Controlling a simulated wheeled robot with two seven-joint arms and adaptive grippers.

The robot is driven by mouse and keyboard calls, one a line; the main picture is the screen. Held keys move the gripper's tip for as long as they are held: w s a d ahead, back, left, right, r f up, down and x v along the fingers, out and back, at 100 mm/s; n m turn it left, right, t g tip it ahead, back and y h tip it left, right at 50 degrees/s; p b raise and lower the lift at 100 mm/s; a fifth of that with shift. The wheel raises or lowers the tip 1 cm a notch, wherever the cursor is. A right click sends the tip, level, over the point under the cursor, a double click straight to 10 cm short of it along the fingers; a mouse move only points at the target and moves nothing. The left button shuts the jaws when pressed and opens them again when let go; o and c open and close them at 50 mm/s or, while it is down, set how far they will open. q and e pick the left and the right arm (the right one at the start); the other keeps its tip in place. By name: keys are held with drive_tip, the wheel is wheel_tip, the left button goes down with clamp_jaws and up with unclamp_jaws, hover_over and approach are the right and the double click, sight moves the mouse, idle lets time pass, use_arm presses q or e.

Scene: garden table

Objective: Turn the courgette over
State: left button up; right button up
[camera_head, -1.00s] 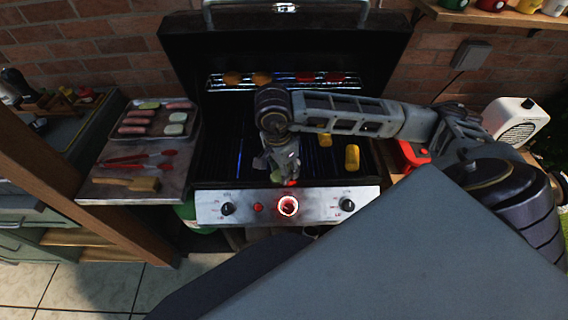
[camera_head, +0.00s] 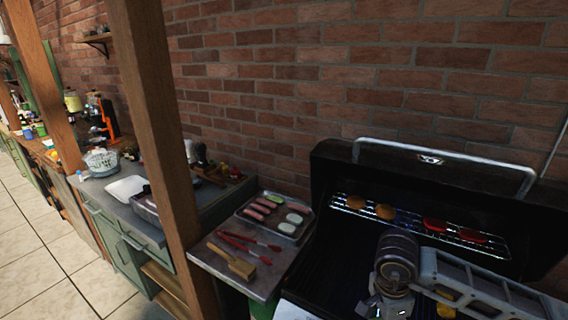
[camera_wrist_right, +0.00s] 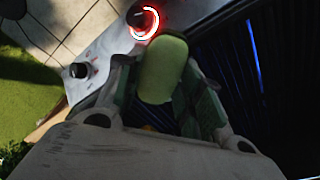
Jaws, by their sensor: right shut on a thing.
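The courgette (camera_wrist_right: 162,68) is a pale green, rounded piece between the green-padded fingers of my right gripper (camera_wrist_right: 160,78) in the right wrist view. The gripper is shut on it, above the front of the grill by a red-lit knob. In the head view my right gripper (camera_head: 388,306) is at the bottom edge, over the grill grate (camera_head: 335,268), and the courgette cannot be made out there. My left gripper is not in view.
The open grill lid (camera_head: 335,175) stands behind, with yellow and red pieces on the upper rack (camera_head: 405,216). Left of the grill, a side shelf (camera_head: 215,262) holds a tray (camera_head: 243,214) of sausages and slices, red tongs (camera_head: 240,241) and a brush (camera_head: 232,262).

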drive_tip(key=w+n, duration=0.3)
drive_tip(key=shift+w+a+f, duration=0.1)
drive_tip(key=shift+a+f, duration=0.2)
drive_tip(key=shift+f, duration=0.1)
drive_tip(key=w+n, duration=0.3)
drive_tip(key=w+f+n, duration=0.1)
drive_tip(key=n, duration=0.1)
drive_tip(key=shift+w+a+t, duration=0.2)
drive_tip(key=shift+a+t, duration=0.15)
drive_tip(key=shift+t, duration=0.05)
drive_tip(key=w+n, duration=0.2)
drive_tip(key=n, duration=0.1)
drive_tip(key=w+f+n+y, duration=0.1)
drive_tip(key=w, duration=0.1)
drive_tip(key=shift+w+a+n, duration=0.1)
drive_tip(key=shift+a+n, duration=0.15)
drive_tip(key=shift+n, duration=0.05)
drive_tip(key=shift+w+a+f+n, duration=0.1)
drive_tip(key=shift+w+f+n, duration=0.1)
drive_tip(key=shift+w+n, duration=0.75)
drive_tip(key=shift+w+a+f+n, duration=0.1)
drive_tip(key=shift+w+f+n, duration=0.1)
drive_tip(key=shift+w+n, duration=0.7)
drive_tip(key=shift+s, duration=0.15)
drive_tip(key=shift+r, duration=0.1)
